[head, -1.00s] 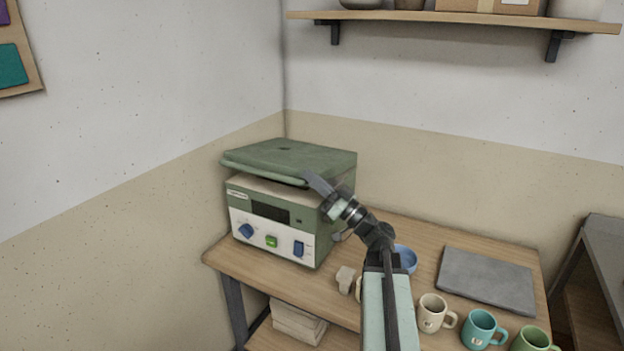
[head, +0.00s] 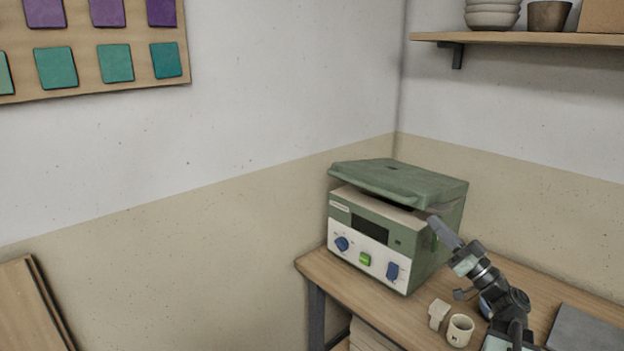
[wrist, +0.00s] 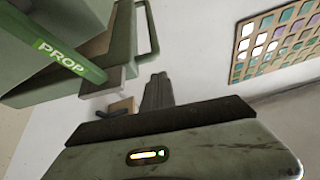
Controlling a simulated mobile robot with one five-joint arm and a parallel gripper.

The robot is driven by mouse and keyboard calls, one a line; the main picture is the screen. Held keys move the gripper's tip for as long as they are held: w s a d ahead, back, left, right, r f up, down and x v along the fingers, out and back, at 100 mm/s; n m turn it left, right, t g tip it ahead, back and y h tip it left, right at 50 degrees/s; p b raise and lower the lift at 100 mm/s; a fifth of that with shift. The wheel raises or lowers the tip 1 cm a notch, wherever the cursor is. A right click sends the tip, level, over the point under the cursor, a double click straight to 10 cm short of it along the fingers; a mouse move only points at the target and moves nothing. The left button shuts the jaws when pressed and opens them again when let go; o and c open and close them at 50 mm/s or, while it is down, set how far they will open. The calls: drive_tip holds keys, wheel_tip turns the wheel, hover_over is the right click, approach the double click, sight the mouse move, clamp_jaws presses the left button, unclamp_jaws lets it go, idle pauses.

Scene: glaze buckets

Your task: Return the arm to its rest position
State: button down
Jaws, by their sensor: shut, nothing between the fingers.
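My gripper (head: 434,222) is shut and empty, at the end of my raised arm in the lower right of the head view. It points up and left and overlaps the right side of the green machine (head: 425,265) in the picture; I cannot tell the gap between them. In the wrist view my gripper's fingers (wrist: 157,90) lie together, with nothing held. A green bar marked PROP (wrist: 60,58) is at the upper left there.
The machine, its green lid (head: 400,183) slightly raised, stands on a wooden table (head: 330,275). A cream mug (head: 460,331) and a small pale block (head: 438,313) sit close to my arm. A shelf (head: 530,39) is on the back wall. A tile board (head: 95,45) hangs at left.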

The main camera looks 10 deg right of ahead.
drive_tip(key=w+a+n+g+y, duration=0.3)
drive_tip(key=w+a+y, duration=0.1)
drive_tip(key=a, duration=0.8)
drive_tip(key=a+f+n+g, duration=0.2)
drive_tip(key=a+f+g, duration=0.25)
drive_tip(key=a, duration=0.55)
drive_tip(key=a+f+n+g, duration=0.1)
drive_tip(key=a+f+g, duration=0.4)
drive_tip(key=a, duration=0.5)
drive_tip(key=s+a+f+g+h, duration=0.2)
drive_tip(key=f+h, duration=0.1)
drive_tip(key=f, duration=0.4)
drive_tip(key=s+a+f+m+g+h, duration=0.1)
drive_tip(key=s+a+f+g+h, duration=0.15)
drive_tip(key=f, duration=0.45)
drive_tip(key=s+a+f+g+h, duration=0.2)
drive_tip(key=s+f+h, duration=0.1)
drive_tip(key=f, duration=0.4)
drive_tip(key=s+d+f+m+g+h, duration=0.1)
drive_tip(key=s+d+f+m+h, duration=0.1)
drive_tip(key=d+m+h, duration=0.3)
drive_tip(key=s+d+f+m+g+h, duration=0.1)
drive_tip(key=d+f+m+h, duration=0.15)
drive_tip(key=d, duration=0.55)
wheel_tip(320, 180, up, 13)
drive_tip(key=p, duration=1.2)
drive_tip(key=shift+a+f+m+y+p, duration=0.2)
drive_tip(key=shift+m+y+p, duration=0.1)
drive_tip(key=shift+m, duration=0.15)
